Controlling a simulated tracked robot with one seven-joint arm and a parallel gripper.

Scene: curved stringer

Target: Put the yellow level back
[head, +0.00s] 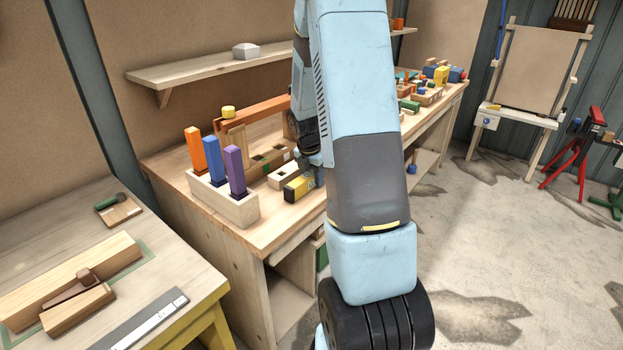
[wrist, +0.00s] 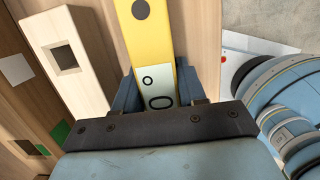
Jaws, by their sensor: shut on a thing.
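The yellow level (head: 298,187) is at the bench's front edge, partly behind my arm in the head view. In the wrist view the yellow level (wrist: 160,40) runs away from me, with a dark round spot and a pale end marked with circles. My gripper (wrist: 160,88) is shut on that pale end, one finger on each side. In the head view it is mostly hidden by my arm. I cannot tell whether the level touches the bench top. A wooden rack (head: 215,207) left of it holds upright orange (head: 194,150), blue (head: 213,163) and purple (head: 235,172) bars.
A pale wooden block with square holes (head: 281,179) lies beside the level; it also shows in the wrist view (wrist: 72,75). Colored blocks (head: 435,80) crowd the bench's far end.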

